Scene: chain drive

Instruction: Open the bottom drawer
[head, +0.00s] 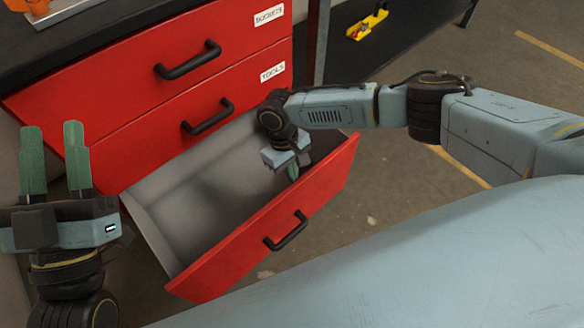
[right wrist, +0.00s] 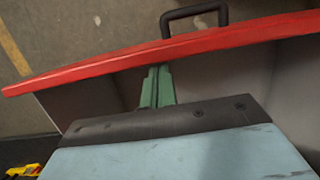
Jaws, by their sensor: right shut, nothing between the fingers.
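The red bottom drawer (head: 262,236) is pulled out from the cabinet, and its grey inside (head: 205,205) shows no objects. Its black handle (head: 286,231) is on the front panel; the handle also shows in the right wrist view (right wrist: 195,16). My right gripper (head: 293,174) is over the open drawer, behind the front panel, with its green fingers shut and empty. In the right wrist view the fingers (right wrist: 157,88) are together, pointing at the inner side of the red panel. My left gripper (head: 55,150) is open and empty at the left, its fingers pointing up.
A dark worktop (head: 105,28) is on top. A yellow tool (head: 368,22) lies on a dark shelf at the back. Open floor (head: 400,190) lies to the right.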

